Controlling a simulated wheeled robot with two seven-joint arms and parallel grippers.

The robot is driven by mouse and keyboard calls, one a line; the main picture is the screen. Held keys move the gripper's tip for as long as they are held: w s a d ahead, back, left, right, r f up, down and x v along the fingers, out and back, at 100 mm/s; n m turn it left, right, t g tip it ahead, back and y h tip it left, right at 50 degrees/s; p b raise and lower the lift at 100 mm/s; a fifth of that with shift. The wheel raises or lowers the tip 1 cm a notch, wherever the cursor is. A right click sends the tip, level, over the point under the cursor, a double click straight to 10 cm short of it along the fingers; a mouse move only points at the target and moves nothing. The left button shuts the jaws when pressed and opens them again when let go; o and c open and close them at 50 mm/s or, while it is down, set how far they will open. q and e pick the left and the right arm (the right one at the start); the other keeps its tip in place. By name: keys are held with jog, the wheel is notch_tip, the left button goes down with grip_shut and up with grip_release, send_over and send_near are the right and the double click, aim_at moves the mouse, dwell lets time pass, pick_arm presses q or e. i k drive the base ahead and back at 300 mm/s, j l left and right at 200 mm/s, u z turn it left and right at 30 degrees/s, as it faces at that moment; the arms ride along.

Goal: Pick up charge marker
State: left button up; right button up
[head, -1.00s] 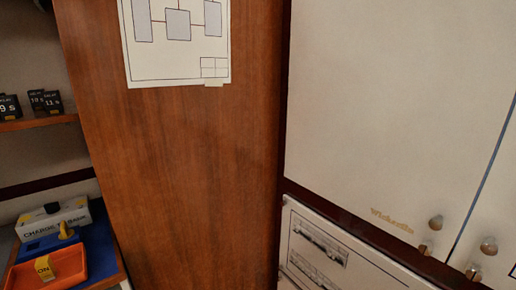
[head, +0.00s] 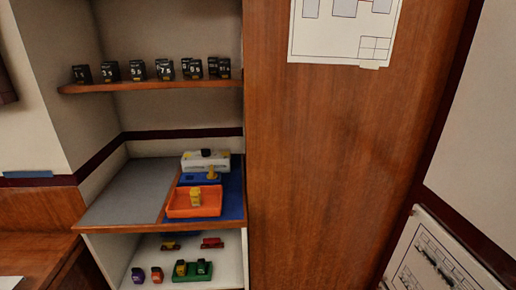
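No label that I can read names the charge marker. A small yellow block (head: 196,196) stands in an orange tray (head: 178,213) on the middle shelf; a second ago its face read "ON". Behind the tray, a yellow knob-like piece (head: 212,172) stands on a blue base. A white box (head: 194,162) with a black top piece is at the back; a second ago its label began with "CHARGE". Which of these is the charge marker I cannot tell. Neither of my grippers is in view.
An upper shelf (head: 150,87) holds several black numbered blocks. A grey area (head: 128,192) left of the tray is bare. A lower shelf (head: 222,263) holds small coloured pieces and a green tray (head: 193,272). A wooden panel (head: 330,160) borders the shelves on the right.

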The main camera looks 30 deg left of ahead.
aim_at(196, 201)
jog(key=u, duration=1.5)
